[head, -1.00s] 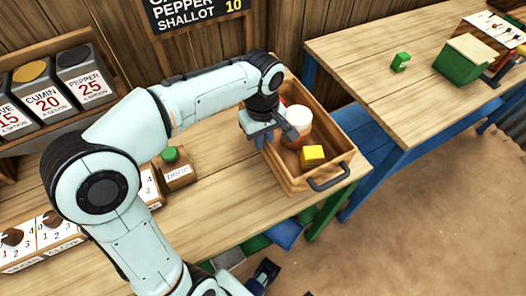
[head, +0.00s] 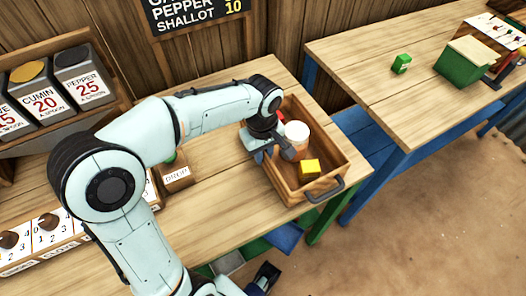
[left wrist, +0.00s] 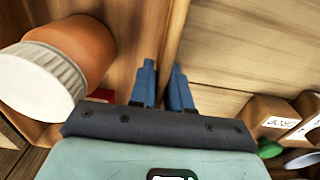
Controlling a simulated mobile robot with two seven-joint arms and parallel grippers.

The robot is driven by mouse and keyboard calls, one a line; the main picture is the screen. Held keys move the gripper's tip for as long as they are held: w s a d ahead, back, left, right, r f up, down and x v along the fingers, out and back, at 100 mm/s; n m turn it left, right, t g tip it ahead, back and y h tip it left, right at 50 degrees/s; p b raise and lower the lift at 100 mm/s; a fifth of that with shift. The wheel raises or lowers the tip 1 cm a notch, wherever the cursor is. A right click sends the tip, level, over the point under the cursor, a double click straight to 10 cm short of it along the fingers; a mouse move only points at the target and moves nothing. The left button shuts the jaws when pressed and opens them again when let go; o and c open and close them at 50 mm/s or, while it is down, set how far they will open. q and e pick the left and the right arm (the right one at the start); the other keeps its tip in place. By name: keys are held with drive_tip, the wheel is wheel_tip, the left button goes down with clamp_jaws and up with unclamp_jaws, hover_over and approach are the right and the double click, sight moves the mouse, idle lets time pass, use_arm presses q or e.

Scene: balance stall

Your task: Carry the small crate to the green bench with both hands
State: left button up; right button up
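The small wooden crate (head: 291,191) is at the right end of the bench with a green leg (head: 322,220); its weight appears to rest on the top. It holds a white-lidded orange jar (head: 297,137) and a yellow block (head: 309,169). A dark handle (head: 325,190) is on its near right end. My left gripper (head: 275,150) is at its left wall. In the left wrist view, the fingers (left wrist: 162,82) stand on either side of the crate wall (left wrist: 175,35), closed on it. The jar (left wrist: 75,55) shows there too.
A second bench (head: 350,55) with blue legs stands to the right, across a gap. It bears a green block (head: 401,64) and a green box (head: 462,65). A drop box (head: 177,178) is left of the crate. Spice bins (head: 84,78) stand at the left.

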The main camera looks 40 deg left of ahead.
use_arm(q)
drive_tip(key=shift+o, duration=1.3)
drive_tip(key=shift+r, duration=0.1)
drive_tip(key=shift+r, duration=0.2)
wheel_tip(320, 180, up, 12)
drive_tip(key=p, duration=0.2)
drive_tip(key=shift+p, duration=0.35)
drive_tip(key=shift+s+f, duration=0.1)
drive_tip(key=shift+f, duration=0.05)
